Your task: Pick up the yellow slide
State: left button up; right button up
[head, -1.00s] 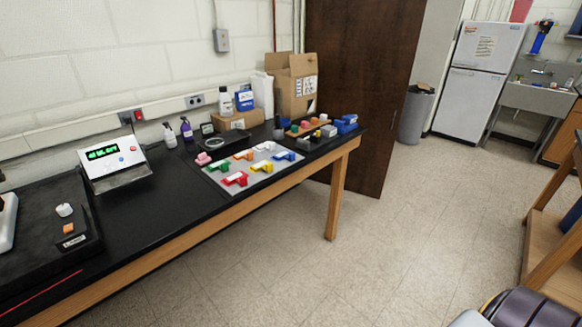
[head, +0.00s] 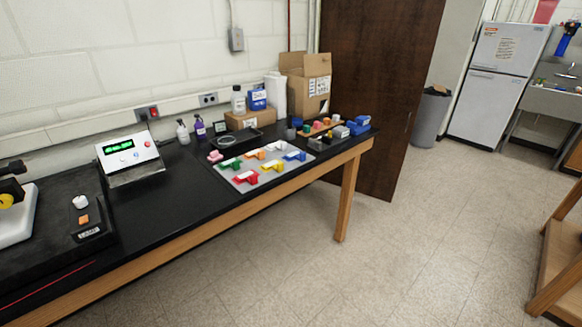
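The yellow slide (head: 273,165) is a small piece on a light grey mat (head: 226,172) on the black-topped bench. It sits near the mat's front edge, between a red piece (head: 246,177) and a blue piece (head: 295,156). Green, orange and white pieces lie behind it on the same mat. Neither of my grippers is in the head view, and nothing touches the yellow slide.
The black bench (head: 175,205) runs along the wall, with a display box (head: 130,155), bottles, a cardboard box (head: 305,83) and a wooden tray of coloured parts behind the mat. The floor (head: 380,265) in front is clear. A wooden stand (head: 560,265) is at the right.

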aim_at(278, 166)
jog(key=i+l, duration=0.15)
jog(key=l, duration=0.15)
jog(key=i+l, duration=0.15)
jog(key=l, duration=0.15)
jog(key=i+l, duration=0.1)
jog(key=l, duration=0.25)
jog(key=i+l+u, duration=0.1)
jog(key=l, duration=0.2)
jog(key=i, duration=0.05)
